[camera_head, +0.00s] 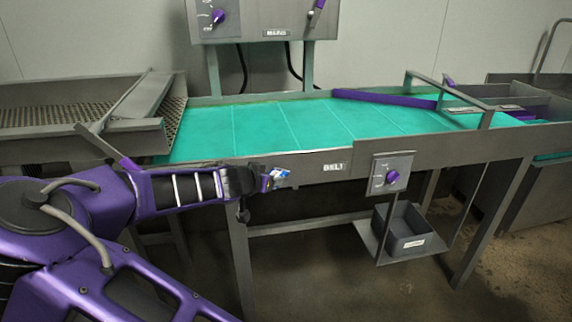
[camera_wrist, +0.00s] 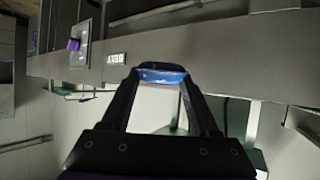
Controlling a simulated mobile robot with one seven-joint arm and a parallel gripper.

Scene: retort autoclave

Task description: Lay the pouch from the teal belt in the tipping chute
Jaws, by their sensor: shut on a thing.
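My gripper (camera_head: 268,182) is shut on a small blue-and-white pouch (camera_head: 281,176), in front of the teal belt's front rail and just below its top edge. In the wrist view the pouch (camera_wrist: 163,75) spans the gap between the two fingertips, seen edge-on as a thin strip. The teal belt (camera_head: 255,128) runs across the middle of the head view, and no other pouch shows on it. A grey sloped metal trough with a perforated floor (camera_head: 60,115) stands at the belt's left end. I cannot tell whether it is the tipping chute.
A purple guide bar (camera_head: 385,98) slants over the belt under a metal frame. A switch box (camera_head: 391,174) hangs on the front rail, with a grey bin (camera_head: 400,230) on a shelf below. A control panel (camera_head: 262,18) stands behind. Floor in front is clear at right.

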